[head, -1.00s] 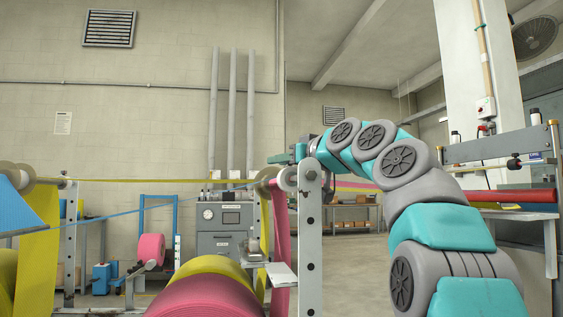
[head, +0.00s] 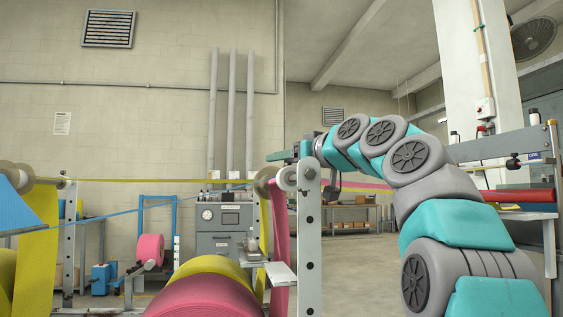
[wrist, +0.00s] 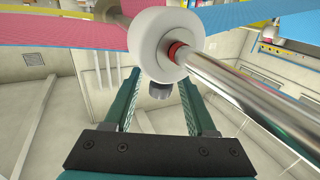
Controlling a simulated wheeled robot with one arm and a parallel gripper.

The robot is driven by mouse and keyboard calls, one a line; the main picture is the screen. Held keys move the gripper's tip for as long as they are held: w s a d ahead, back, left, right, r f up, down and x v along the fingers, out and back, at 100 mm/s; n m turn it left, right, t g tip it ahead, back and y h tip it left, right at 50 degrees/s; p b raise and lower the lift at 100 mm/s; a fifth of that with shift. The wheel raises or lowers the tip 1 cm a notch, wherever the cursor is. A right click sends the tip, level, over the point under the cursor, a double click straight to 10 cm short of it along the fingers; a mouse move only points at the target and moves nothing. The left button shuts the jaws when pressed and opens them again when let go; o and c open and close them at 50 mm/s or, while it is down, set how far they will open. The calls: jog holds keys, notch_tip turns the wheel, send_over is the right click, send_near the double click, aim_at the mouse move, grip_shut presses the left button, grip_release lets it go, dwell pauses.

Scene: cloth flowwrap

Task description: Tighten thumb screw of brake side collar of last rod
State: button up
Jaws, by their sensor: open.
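In the wrist view a white round collar (wrist: 152,48) sits on a shiny metal rod (wrist: 245,90), with a red ring (wrist: 178,51) where they meet. A dark, ridged thumb screw (wrist: 160,91) sticks out below the collar. My gripper (wrist: 158,76) is open, its two green fingers standing on either side of the thumb screw with a gap on each side. In the head view my gripper (head: 283,157) reaches left, just above the white collar (head: 287,179) at the top of a perforated upright. The thumb screw cannot be made out there.
The perforated grey upright (head: 308,245) stands close to my arm. Pink web (head: 280,235) hangs to its left, above a large pink roll (head: 203,298) and a yellow roll (head: 213,264). Open floor lies right of the upright.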

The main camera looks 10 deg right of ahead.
jog(key=v, duration=0.6)
jog(key=shift+b, duration=0.35)
